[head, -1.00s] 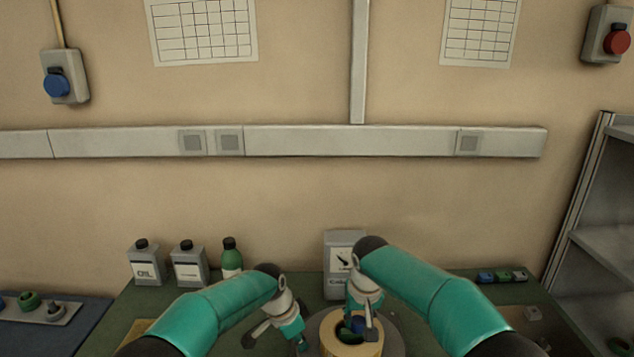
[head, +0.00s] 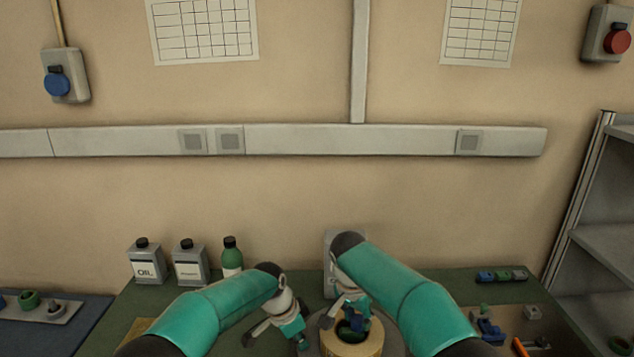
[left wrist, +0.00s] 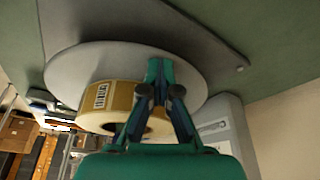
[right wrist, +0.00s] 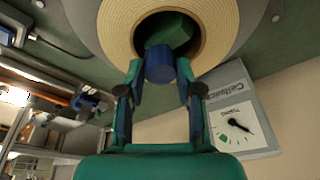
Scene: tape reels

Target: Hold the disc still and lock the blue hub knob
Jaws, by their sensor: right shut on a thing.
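A grey disc (left wrist: 70,70) carries a roll of cream tape (right wrist: 118,25) with a printed label in the left wrist view. The roll (head: 370,345) also shows in the head view. A blue hub knob (right wrist: 160,66) stands at the roll's centre, with a green hub part (right wrist: 170,32) behind it. My right gripper (right wrist: 158,74) is shut on the knob, one finger on either side. My left gripper (left wrist: 160,68) has its fingers together, overlapping the disc beside the roll. Whether its tips touch the disc is unclear.
A grey box with a dial (right wrist: 238,120) stands behind the disc, partly hidden by my right arm. Bottles (head: 190,262) stand at the back left. Blue and green parts (head: 490,330) and an orange-handled tool (head: 521,346) lie to the right. A shelf (head: 595,255) stands beyond.

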